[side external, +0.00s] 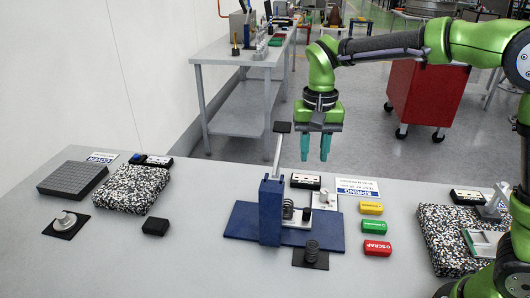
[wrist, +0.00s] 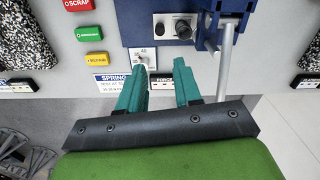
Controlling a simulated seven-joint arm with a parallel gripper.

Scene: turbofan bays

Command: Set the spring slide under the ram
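The blue press (side external: 271,208) stands upright on a blue base plate (side external: 243,222), its silver lever (side external: 278,150) raised with a black pad on top. In the wrist view the press (wrist: 232,8) and lever (wrist: 224,70) are at upper right. The ram's underside is hidden. My gripper (side external: 315,158) is open and empty, above and behind the press; its fingers (wrist: 160,80) point down.
A loose spring (side external: 312,250) stands on a black pad in front of the base. Yellow, green and red blocks (side external: 375,228) line the right side. Speckled foam pads (side external: 133,188) lie left and right. The table front is partly clear.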

